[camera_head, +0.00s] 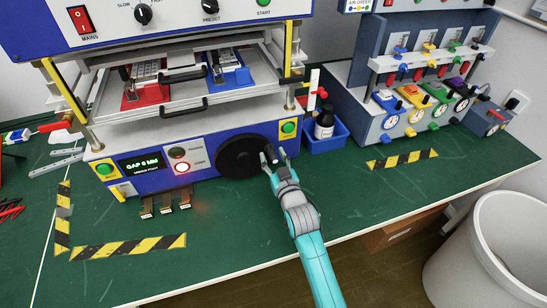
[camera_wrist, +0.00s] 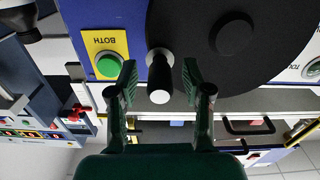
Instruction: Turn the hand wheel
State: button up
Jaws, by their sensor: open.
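The hand wheel (camera_head: 240,157) is a black disc on the lower front of the blue and white press, right of the lit buttons. Its crank handle (camera_head: 270,154) sticks out at the wheel's right side. In the wrist view the wheel (camera_wrist: 275,50) fills the upper right, and the handle (camera_wrist: 159,80) points toward the camera with a pale round end. My gripper (camera_head: 276,158) is at the wheel's right edge. In the wrist view my gripper (camera_wrist: 158,82) is open, with one finger on each side of the handle and gaps between; the handle is not clamped.
A green BOTH button (camera_head: 288,128) sits close beside the wheel. A blue bin (camera_head: 325,136) with a dark bottle (camera_head: 324,122) stands right of the press. A panel with coloured valves (camera_head: 410,105) is farther right.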

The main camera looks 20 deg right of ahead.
grip_shut()
jog(key=shift+r, duration=0.1)
jog(key=shift+a+r, duration=0.35)
jog(key=shift+r, duration=0.3)
grip_release()
jog(key=shift+s, duration=0.15)
jog(key=s, duration=1.1)
jog(key=shift+s, duration=0.4)
jog(key=shift+f, duration=0.1)
